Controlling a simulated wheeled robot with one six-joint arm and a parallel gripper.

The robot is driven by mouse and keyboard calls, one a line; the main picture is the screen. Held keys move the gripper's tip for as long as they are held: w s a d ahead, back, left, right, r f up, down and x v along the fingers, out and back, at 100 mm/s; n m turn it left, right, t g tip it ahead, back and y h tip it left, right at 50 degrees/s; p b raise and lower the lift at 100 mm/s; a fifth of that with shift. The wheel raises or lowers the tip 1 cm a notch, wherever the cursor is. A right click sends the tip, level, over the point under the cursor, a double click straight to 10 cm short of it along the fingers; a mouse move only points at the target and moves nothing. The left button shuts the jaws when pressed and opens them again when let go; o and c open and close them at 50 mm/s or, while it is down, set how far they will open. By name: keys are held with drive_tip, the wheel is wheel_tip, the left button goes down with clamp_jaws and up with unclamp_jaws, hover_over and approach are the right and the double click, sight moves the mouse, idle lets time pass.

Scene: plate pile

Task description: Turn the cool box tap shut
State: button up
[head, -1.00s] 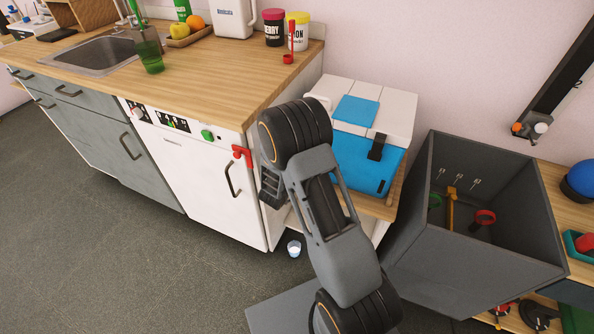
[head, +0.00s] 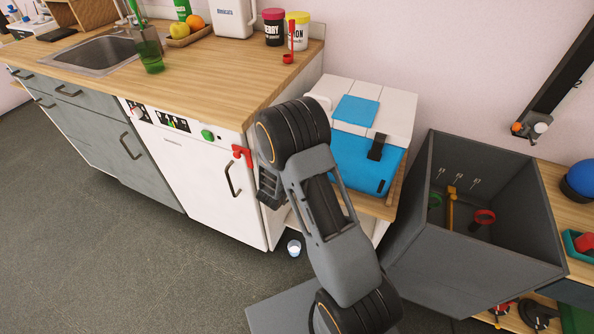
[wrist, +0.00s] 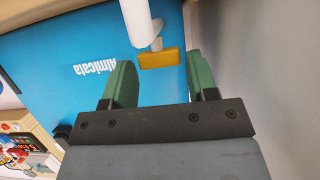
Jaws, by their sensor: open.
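The cool box (head: 365,163) is blue with a white lid and stands on a low wooden shelf by the wall. In the wrist view its blue face (wrist: 60,55) carries upside-down lettering. The white tap (wrist: 140,22) sticks out from that face and has a yellow lever (wrist: 159,58). My gripper (wrist: 161,64) is open, with one green finger on each side of the lever. The lever lies crosswise in the gap, and I see space on both sides of it. Whether the fingers are level with it in depth is unclear. My arm hides the tap in the head view.
A small white cup (head: 294,248) stands on the floor below the cool box. The white dishwasher (head: 205,185) with a red hook is on the left. A deep grey bin (head: 490,265) stands close on the right. Open floor lies at the front left.

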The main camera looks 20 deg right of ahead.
drive_tip(key=p+v, duration=0.2)
drive_tip(key=v, duration=1.1)
drive_tip(key=shift+r+p, duration=0.2)
drive_tip(key=shift+p, duration=0.1)
drive_tip(key=shift+f, duration=0.1)
